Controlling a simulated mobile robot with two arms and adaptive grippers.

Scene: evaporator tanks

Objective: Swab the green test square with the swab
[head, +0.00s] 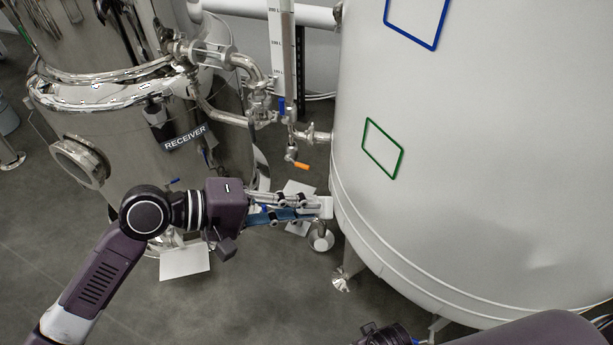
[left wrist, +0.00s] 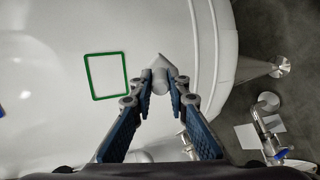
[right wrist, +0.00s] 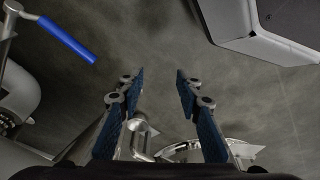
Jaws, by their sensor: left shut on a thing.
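The green test square (head: 383,149) is a green outline on the side of the large white tank (head: 480,190); it also shows in the left wrist view (left wrist: 107,76). My left gripper (head: 318,207) is shut on the swab (head: 326,207), a pale piece with a pointed head. In the left wrist view the swab (left wrist: 162,68) sits between the fingertips, just right of the green square and outside its outline. I cannot tell whether its head touches the tank. My right gripper (right wrist: 160,78) is open and empty, with its fingers apart over the grey floor.
A blue outlined square (head: 417,20) is higher on the white tank. A shiny steel receiver tank (head: 110,150) stands at left. Pipes and valves, one with an orange handle (head: 297,164), fill the gap between tanks. A blue valve handle (right wrist: 68,40) shows in the right wrist view.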

